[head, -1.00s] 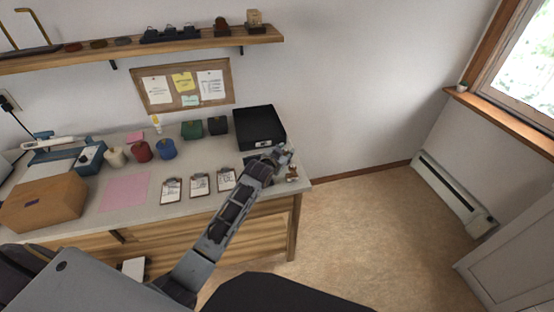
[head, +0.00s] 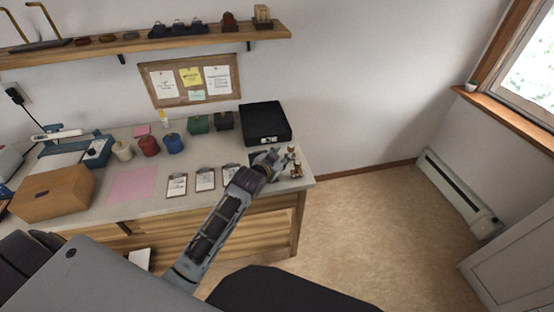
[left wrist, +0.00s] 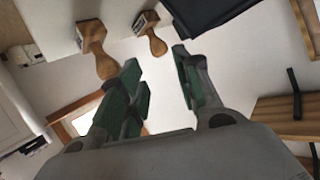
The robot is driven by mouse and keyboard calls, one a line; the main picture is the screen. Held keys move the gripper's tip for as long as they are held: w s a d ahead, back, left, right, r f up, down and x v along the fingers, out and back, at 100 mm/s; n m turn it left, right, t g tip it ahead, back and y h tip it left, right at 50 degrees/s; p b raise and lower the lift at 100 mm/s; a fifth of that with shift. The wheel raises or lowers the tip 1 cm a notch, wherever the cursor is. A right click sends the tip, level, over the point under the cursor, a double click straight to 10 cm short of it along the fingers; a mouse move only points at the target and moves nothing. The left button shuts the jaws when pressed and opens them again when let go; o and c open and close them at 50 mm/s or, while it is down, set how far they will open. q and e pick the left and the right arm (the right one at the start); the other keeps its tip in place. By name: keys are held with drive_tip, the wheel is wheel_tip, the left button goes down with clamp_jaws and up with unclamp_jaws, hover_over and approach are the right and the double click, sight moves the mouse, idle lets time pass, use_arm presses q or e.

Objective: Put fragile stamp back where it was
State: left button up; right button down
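Two wooden-handled stamps stand close together at the right end of the counter. In the left wrist view one stamp (left wrist: 95,45) is larger and nearer, and the other stamp (left wrist: 150,32) is beside it. In the head view the stamps (head: 296,170) are small, and I cannot tell which is the fragile one. My left gripper (head: 272,156) is just left of them, in front of the black box. In the left wrist view its green-padded fingers (left wrist: 162,82) are apart with nothing between them. My right gripper is not in view.
A wall shelf (head: 190,36) holds a black rack (head: 178,27), a dark red-brown stamp (head: 229,20) and a wooden stamp (head: 263,14). The black box (head: 265,124) stands behind the gripper. Clipboards (head: 205,179) lie left of it. The counter's right edge is close to the stamps.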

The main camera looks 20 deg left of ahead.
use_arm(q)
drive_tip(key=v, duration=0.2)
drive_tip(key=shift+s+r, duration=0.15)
drive_tip(key=shift+s, duration=0.2)
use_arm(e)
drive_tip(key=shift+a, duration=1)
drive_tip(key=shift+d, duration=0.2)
